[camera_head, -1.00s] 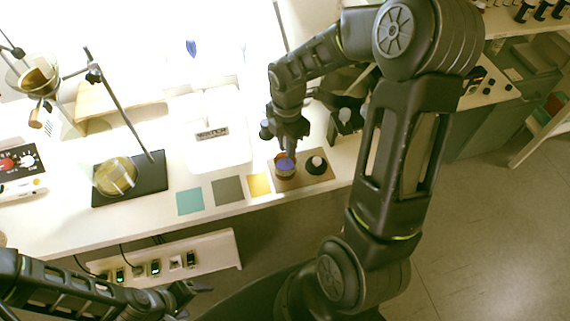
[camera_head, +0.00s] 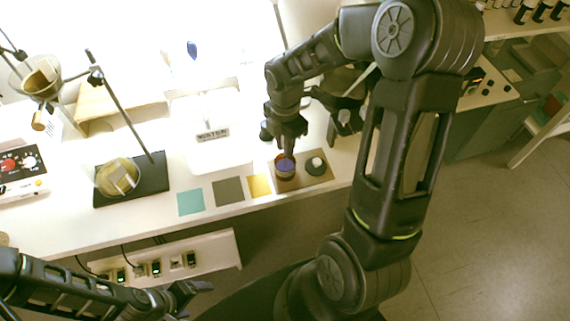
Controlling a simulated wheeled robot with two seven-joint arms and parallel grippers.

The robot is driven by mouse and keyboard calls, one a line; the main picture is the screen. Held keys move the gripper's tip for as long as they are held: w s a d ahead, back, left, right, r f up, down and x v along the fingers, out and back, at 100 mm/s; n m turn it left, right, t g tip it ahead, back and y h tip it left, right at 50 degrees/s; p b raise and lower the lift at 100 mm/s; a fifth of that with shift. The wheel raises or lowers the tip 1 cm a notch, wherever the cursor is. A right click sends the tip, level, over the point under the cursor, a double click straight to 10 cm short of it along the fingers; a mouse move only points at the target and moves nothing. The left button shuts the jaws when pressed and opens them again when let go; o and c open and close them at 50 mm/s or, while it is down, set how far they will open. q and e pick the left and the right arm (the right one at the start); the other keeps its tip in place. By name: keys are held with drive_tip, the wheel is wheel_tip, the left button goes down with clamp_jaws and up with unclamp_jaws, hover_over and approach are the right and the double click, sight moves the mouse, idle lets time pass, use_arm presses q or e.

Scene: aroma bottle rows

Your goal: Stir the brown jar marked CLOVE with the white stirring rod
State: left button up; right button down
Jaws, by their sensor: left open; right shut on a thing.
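A small jar with a brownish body and a blue-purple inside or top (camera_head: 285,168) stands upright on a brown board (camera_head: 323,182) near the bench's front edge. Its label is too small to read. My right gripper (camera_head: 287,152) points down directly over the jar, its tips at or just above the mouth. It is shut on a thin thing, apparently the white stirring rod, which my fingers and the jar largely hide. A black round lid (camera_head: 315,167) with a pale centre lies right of the jar on the board. My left gripper (camera_head: 192,296) is open and empty, low in front of the bench.
Teal (camera_head: 190,202), grey (camera_head: 228,191) and yellow (camera_head: 259,185) squares lie left of the board. A white tray (camera_head: 220,160) is behind them. A clamp stand with a dark base (camera_head: 150,183) and glass dish (camera_head: 117,177) stands left. A dark device (camera_head: 345,112) stands behind the board.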

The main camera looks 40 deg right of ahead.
drive_tip(key=shift+r+p, duration=2.45)
drive_tip(key=shift+r, duration=0.9)
